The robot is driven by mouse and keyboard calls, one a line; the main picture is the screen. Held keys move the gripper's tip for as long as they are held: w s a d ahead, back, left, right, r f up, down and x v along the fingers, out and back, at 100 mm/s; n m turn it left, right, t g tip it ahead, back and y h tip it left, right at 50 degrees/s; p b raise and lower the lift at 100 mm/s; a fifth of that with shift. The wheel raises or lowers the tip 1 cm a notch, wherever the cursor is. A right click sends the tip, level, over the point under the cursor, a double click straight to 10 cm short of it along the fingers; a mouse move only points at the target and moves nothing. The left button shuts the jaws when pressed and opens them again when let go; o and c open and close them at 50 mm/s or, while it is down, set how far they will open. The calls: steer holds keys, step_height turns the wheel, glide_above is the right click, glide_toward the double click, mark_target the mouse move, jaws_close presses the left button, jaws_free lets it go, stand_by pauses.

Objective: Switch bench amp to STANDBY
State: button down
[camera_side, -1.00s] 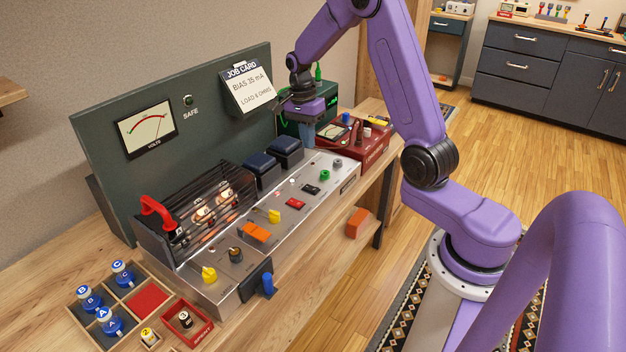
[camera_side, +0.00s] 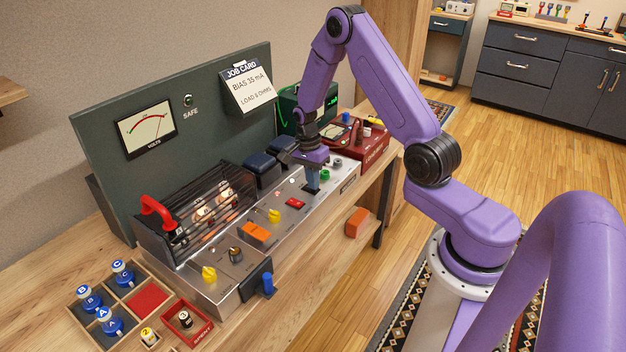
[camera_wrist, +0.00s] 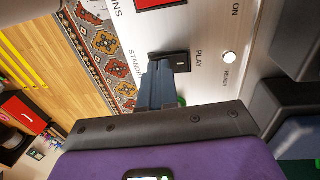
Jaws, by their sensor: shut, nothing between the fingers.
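The bench amp (camera_side: 278,195) is a long silver chassis on the wooden bench. In the wrist view, its black rocker switch (camera_wrist: 182,60) sits between the printed words PLAY and STANDBY, the latter partly hidden. A white READY lamp (camera_wrist: 229,57) is beside PLAY. My gripper (camera_side: 312,189) is shut and empty, pointing down at this switch. In the wrist view, its fingertips (camera_wrist: 166,68) cover part of the rocker, around its STANDBY side. I cannot tell whether they touch it or which way it is tilted.
Caged glowing tubes (camera_side: 203,213) and dark blue boxes (camera_side: 262,165) stand behind. A red box (camera_side: 373,148) sits beyond the amp. A SAFE lamp (camera_side: 188,100) is on the panel.

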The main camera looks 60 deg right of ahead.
steer(key=shift+s+f, duration=0.15)
steer(key=shift+f, duration=0.1)
stand_by(0.3)
steer(key=shift+w+r, duration=0.15)
steer(key=shift+w, duration=0.75)
